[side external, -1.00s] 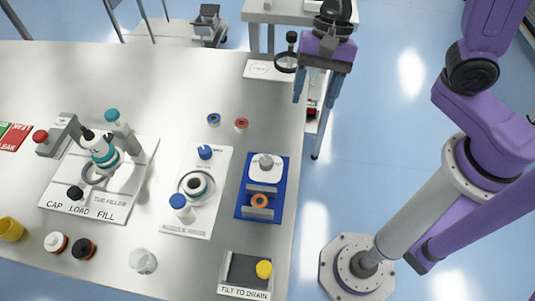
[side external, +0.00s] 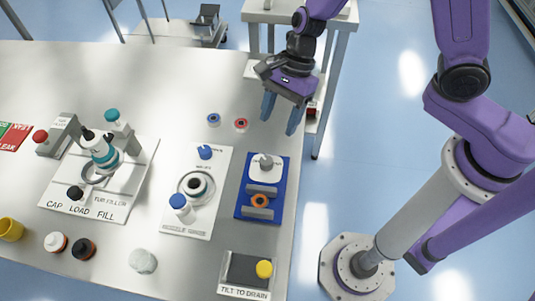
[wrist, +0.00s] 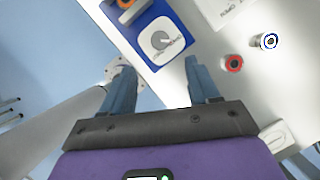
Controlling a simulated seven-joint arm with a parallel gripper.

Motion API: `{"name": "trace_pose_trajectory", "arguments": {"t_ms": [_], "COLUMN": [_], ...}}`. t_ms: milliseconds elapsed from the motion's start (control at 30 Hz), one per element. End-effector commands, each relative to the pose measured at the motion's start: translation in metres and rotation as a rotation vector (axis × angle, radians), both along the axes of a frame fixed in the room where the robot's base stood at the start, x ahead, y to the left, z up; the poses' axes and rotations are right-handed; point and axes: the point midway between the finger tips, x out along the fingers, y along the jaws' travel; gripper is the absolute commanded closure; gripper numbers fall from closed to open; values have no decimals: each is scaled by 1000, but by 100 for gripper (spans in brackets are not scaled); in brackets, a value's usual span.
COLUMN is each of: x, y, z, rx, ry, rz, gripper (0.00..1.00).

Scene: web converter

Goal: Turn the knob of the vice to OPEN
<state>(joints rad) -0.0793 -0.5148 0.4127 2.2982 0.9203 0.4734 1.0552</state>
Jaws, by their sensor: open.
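The vice is a blue base (side external: 243,209) with grey jaws around an orange ring (side external: 260,201), on the right part of the bench. At its far end is a white plate (side external: 257,174) with a grey knob (side external: 265,161). In the wrist view the knob (wrist: 160,41) sits on its white plate, ahead of the fingers; the plate's lettering is too small to read. My gripper (side external: 281,114) is open and empty, above the bench's right edge, beyond the vice and apart from it. In the wrist view my gripper (wrist: 158,70) has its blue fingers spread wide.
A blue ring (side external: 213,119) and a red ring (side external: 241,125) lie left of my gripper. A tilt-to-drain tray (side external: 232,270) is at the near edge. The far bench surface is clear.

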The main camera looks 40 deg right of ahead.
Motion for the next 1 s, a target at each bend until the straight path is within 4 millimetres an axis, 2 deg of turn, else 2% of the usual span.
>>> {"name": "trace_pose_trajectory", "arguments": {"t_ms": [200,700,1000], "x": [-4,-9,-11], "y": [10,32,41], "z": [-28,-82,-102], "rx": [-3,-2,-1], "ry": [3,0,-2], "rz": [1,0,1], "gripper": [40,40,40]}}
